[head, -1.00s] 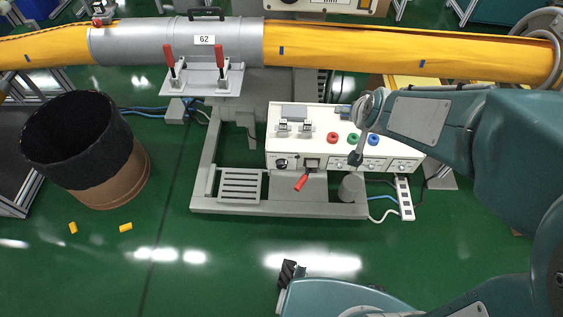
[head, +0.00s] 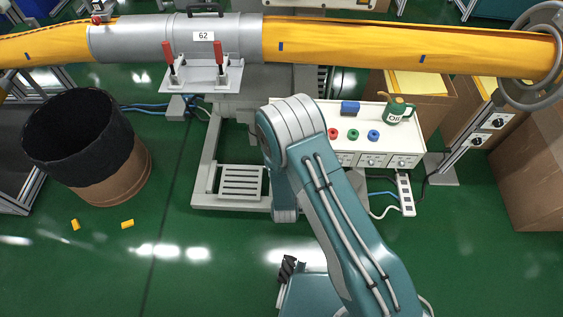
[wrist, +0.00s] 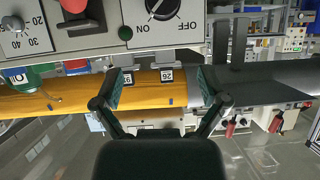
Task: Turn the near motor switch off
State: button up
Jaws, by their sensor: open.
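In the wrist view, a black rotary knob (wrist: 162,5), marked ON and OFF, is cut by the top edge; its setting is unclear. It sits on a pale control panel (wrist: 110,38). In the head view, my arm hides the left part of the control box (head: 405,141), where that knob is. Two more dark knobs, an upper one (head: 500,122) and a lower one (head: 477,140), are on a post at right. I cannot tell which is the near motor switch. My gripper (wrist: 163,87) is open and empty, apart from the knob; in the head view my arm covers it.
A yellow tube (head: 350,45) with a grey clamped cylinder (head: 135,41) spans the back. An oil can (head: 397,109) and coloured knobs are on the box. A dark-lined bin (head: 120,180) stands left.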

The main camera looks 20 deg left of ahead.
notch_tip(320, 180, down, 4)
jog(key=s, duration=0.2)
jog(key=shift+n, duration=0.3)
jog(key=x, duration=1)
jog(key=shift+w+a+r, duration=0.15)
jog(key=shift+w+r, duration=0.05)
jog(key=shift+r, duration=0.1)
jog(key=shift+c, duration=0.3)
jog(key=shift+t, duration=0.3)
jog(key=c, duration=1.1)
